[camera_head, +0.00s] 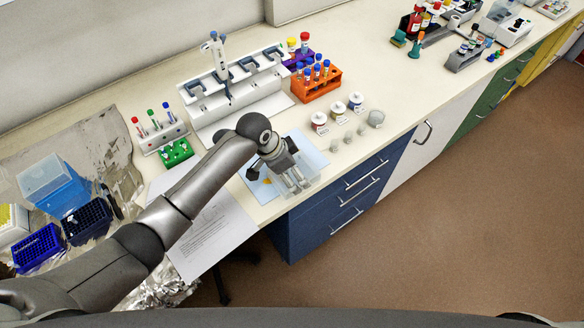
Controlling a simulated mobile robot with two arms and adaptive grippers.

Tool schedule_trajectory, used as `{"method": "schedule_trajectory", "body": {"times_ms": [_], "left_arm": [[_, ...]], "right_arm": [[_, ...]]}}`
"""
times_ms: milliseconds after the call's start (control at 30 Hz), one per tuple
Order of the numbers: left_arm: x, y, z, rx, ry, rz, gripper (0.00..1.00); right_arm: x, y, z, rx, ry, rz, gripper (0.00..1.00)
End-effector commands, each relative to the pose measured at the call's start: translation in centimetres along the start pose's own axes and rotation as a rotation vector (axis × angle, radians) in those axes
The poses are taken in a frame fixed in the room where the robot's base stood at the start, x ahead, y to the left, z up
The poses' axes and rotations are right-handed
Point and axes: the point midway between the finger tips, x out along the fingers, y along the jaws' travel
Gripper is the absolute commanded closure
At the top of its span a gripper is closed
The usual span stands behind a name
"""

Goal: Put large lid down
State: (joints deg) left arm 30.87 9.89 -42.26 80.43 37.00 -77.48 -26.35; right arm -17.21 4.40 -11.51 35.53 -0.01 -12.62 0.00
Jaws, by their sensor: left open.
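My left gripper (294,182) is open over the light blue mat (314,157) near the front edge of the bench. A clear, see-through piece (313,178), which looks like the large lid, is at its fingertips on the mat. The gripper hides part of it, and I cannot tell whether the fingers touch it. A small yellow-orange patch (267,181) shows beside the gripper on the mat. My right gripper is not in view.
A white pipette stand (240,98) and an orange tube rack (316,86) stand behind. Small jars (338,109) are to the right. Paper sheets (215,232), a green rack (176,153) and blue boxes (65,190) are left. The bench edge is close in front.

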Motion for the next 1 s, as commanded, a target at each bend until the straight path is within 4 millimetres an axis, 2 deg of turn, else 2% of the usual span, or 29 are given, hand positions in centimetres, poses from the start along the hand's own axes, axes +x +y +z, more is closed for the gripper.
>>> {"method": "schedule_trajectory", "body": {"times_ms": [267,467,800,1000], "left_arm": [[-0.8,-0.1,-0.2,0.000,0.002,-0.002,0.00],[-3.9,-0.1,-0.1,0.003,0.003,-0.004,0.00],[-10.5,-0.2,-0.1,0.000,0.002,-0.004,0.00],[-12.2,0.0,-0.1,0.000,0.000,0.000,0.00]], "right_arm": [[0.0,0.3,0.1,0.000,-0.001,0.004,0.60],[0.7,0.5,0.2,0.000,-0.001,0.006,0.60],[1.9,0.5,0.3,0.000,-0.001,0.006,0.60],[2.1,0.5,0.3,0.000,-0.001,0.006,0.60]]}}
